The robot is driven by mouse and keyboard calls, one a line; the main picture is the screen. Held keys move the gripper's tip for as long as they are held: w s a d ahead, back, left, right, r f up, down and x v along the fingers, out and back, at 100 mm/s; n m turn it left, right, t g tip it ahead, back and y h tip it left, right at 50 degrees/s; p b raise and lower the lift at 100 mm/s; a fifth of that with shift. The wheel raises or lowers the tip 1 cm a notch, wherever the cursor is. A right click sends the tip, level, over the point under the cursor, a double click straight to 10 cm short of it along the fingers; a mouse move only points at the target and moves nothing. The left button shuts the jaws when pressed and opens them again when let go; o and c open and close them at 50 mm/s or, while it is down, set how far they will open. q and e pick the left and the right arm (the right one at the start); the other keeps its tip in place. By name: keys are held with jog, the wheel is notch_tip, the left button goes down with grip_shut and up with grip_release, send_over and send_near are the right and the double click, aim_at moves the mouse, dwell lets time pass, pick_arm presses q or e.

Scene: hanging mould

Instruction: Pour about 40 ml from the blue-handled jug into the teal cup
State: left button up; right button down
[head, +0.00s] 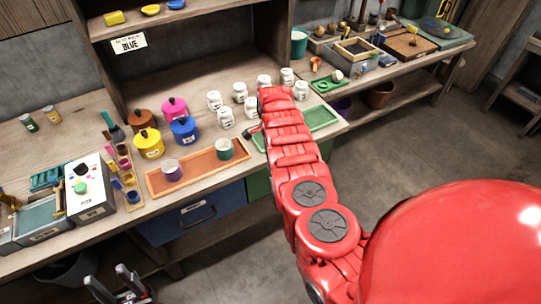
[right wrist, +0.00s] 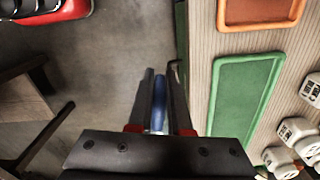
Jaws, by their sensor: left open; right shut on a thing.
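The teal cup (head: 225,149) stands upright at the right end of an orange tray (head: 196,171) on the bench. A purple-and-white cup (head: 172,171) stands at the tray's left end. My right gripper (right wrist: 160,76) is shut on a blue handle (right wrist: 158,106), taken to be the jug's. The jug's body and contents are hidden in the right wrist view. In the head view my red right arm covers the right gripper and jug. My left gripper (head: 107,276) is open and empty, low at the left, in front of the bench.
A green tray (right wrist: 245,95) lies beside my right gripper; it also shows in the head view (head: 322,117). Several white labelled jars (head: 225,117) and coloured lidded pots (head: 149,144) stand behind the trays. A white box (head: 90,190) is at the left.

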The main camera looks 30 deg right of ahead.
jog(key=w+a+r+n, duration=0.2)
jog(key=a+r+n, duration=0.2)
jog(key=shift+w+a+r+b, duration=0.15)
jog(key=shift+w+a+b, duration=0.15)
jog(key=shift+w+b, duration=0.15)
jog(key=shift+s+a+n, duration=0.1)
jog(key=shift+n, duration=0.2)
jog(key=shift+a+r, duration=0.2)
jog(key=shift+r, duration=0.15)
jog(key=shift+a+r+n, duration=0.1)
jog(key=shift+r+n, duration=0.1)
jog(key=shift+n, duration=0.2)
jog(key=shift+w+a+r, duration=0.1)
jog(key=shift+w+a, duration=0.05)
jog(key=shift+w, duration=0.1)
